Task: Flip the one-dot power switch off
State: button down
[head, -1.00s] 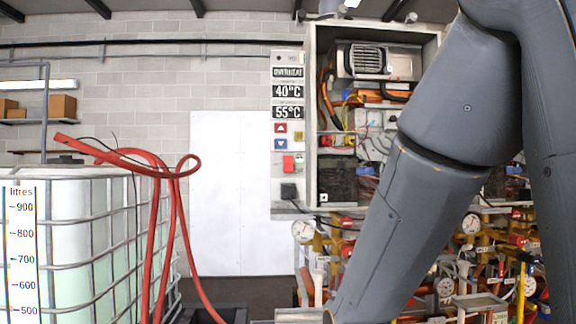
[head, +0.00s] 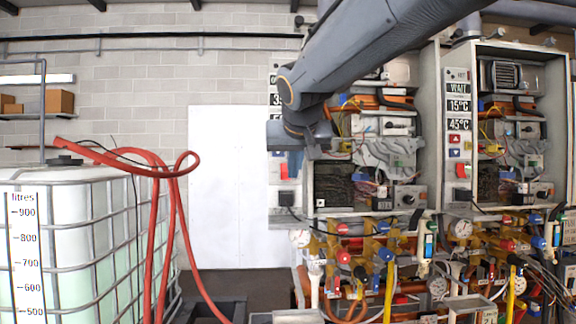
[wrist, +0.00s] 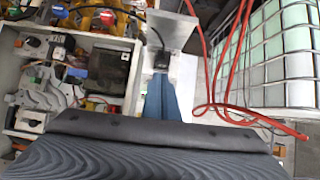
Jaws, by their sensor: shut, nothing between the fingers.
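The left heater's control strip (head: 279,205) is partly covered by my arm in the head view. A red switch or button (head: 284,171) shows on it, with a black box (head: 288,198) and cable below. The black box also shows in the wrist view (wrist: 160,62), which looks upside down. I cannot read any dot marks, so I cannot tell which part is the one-dot power switch. My gripper (head: 294,166) is in front of this strip, its blue fingers shut and empty. In the wrist view the fingers (wrist: 160,80) point toward the black box; contact cannot be told.
The open left heater cabinet (head: 310,185) is right of the strip. A second heater strip (head: 458,130) reads 15°C and 45°C. Gauges, valves and pipes crowd below. A caged litre tank (head: 75,240) and red hose (head: 155,220) stand left. The white wall panel (head: 228,180) is clear.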

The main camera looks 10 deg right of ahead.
aim_at(286, 172)
jog(key=shift+t, duration=0.5)
notch_tip(286, 172, up, 6)
jog(key=shift+a+f, duration=0.1)
jog(key=shift+w, duration=0.1)
jog(key=p+x, duration=0.5)
jog(key=x, duration=0.9)
jog(key=shift+w+f+b, duration=0.15)
jog(key=shift+b, duration=0.65)
